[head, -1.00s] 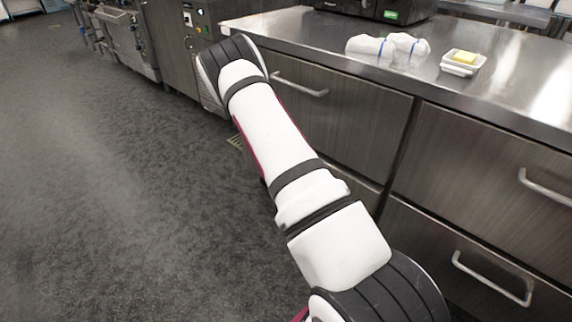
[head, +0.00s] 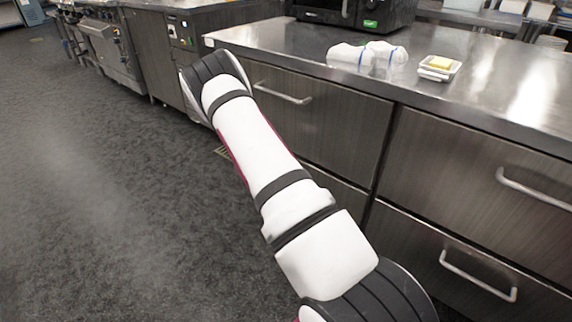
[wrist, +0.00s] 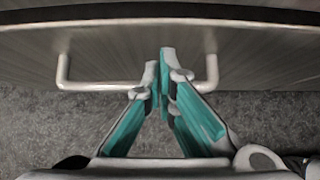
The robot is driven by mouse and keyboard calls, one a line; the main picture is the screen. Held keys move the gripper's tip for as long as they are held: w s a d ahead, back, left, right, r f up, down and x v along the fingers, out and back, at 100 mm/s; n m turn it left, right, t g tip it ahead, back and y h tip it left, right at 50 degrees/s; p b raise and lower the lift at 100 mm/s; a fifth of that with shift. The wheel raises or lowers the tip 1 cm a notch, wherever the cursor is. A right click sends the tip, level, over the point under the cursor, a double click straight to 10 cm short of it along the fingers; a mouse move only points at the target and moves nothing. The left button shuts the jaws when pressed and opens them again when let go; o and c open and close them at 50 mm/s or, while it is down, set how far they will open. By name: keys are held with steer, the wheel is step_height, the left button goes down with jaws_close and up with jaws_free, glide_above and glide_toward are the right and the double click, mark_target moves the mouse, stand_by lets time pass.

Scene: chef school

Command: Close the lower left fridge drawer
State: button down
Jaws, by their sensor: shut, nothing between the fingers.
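The lower left drawer (head: 340,195) shows only as a strip of steel front under the upper left drawer in the head view; my arm hides the rest, and I cannot tell how far it is open. In the wrist view, a steel drawer front (wrist: 110,50) with a bar handle (wrist: 98,87) fills the upper part. My gripper (wrist: 160,62) is shut and empty, its teal-padded fingertips together at the front, overlapping the middle of the handle in the picture. I cannot tell whether they touch the front. In the head view my gripper is hidden behind my arm.
The upper left drawer (head: 325,125) and the lower right drawer (head: 450,245) look shut. The steel counter (head: 300,45) above holds white bottles (head: 350,54) and a dish with butter (head: 440,68). Open dark floor (head: 100,210) lies to the left.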

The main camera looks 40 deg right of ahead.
steer(key=a+f+p+v, duration=0.1)
steer(key=p+v, duration=0.2)
steer(key=v, duration=0.8)
steer(key=shift+a, duration=0.15)
